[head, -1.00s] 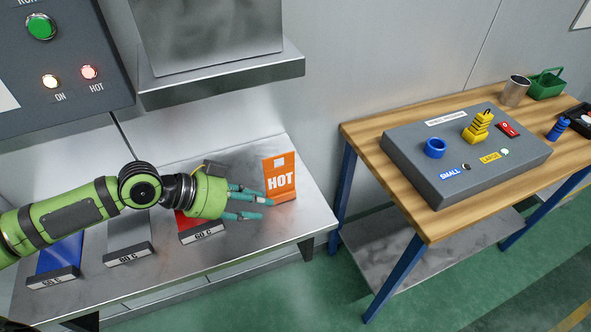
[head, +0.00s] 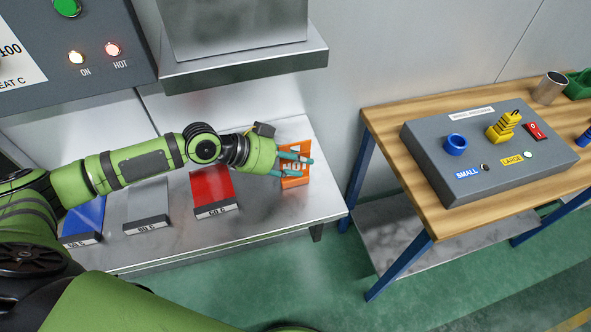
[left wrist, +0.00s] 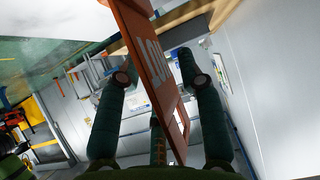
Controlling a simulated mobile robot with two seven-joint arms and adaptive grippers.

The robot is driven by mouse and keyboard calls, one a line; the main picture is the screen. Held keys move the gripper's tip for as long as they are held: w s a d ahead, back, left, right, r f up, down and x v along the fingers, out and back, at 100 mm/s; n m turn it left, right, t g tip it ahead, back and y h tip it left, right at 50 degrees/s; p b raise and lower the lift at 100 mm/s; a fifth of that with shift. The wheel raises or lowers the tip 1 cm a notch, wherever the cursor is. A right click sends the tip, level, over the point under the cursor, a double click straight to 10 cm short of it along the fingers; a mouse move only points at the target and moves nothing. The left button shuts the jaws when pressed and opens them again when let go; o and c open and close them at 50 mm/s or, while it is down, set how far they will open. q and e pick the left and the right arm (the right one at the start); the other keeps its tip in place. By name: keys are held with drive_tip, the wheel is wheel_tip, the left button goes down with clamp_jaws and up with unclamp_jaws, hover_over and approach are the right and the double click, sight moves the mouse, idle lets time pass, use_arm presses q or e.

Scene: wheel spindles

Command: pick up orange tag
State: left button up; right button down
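In the left wrist view the orange tag (left wrist: 152,62) passes between the spread fingers of my left gripper (left wrist: 160,85). Gaps show beside the tag, so the gripper looks open around it; whether any finger touches it I cannot tell. My right gripper is not in view.
Blue, grey and red labelled plates, such as the red plate (head: 212,187), lie left of the tag on the metal bench (head: 262,215). A metal shelf (head: 245,68) juts out above. A wooden table (head: 388,135) with a grey device (head: 480,180) stands to the right, across a gap.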

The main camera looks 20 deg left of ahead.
use_arm(q)
clamp_jaws()
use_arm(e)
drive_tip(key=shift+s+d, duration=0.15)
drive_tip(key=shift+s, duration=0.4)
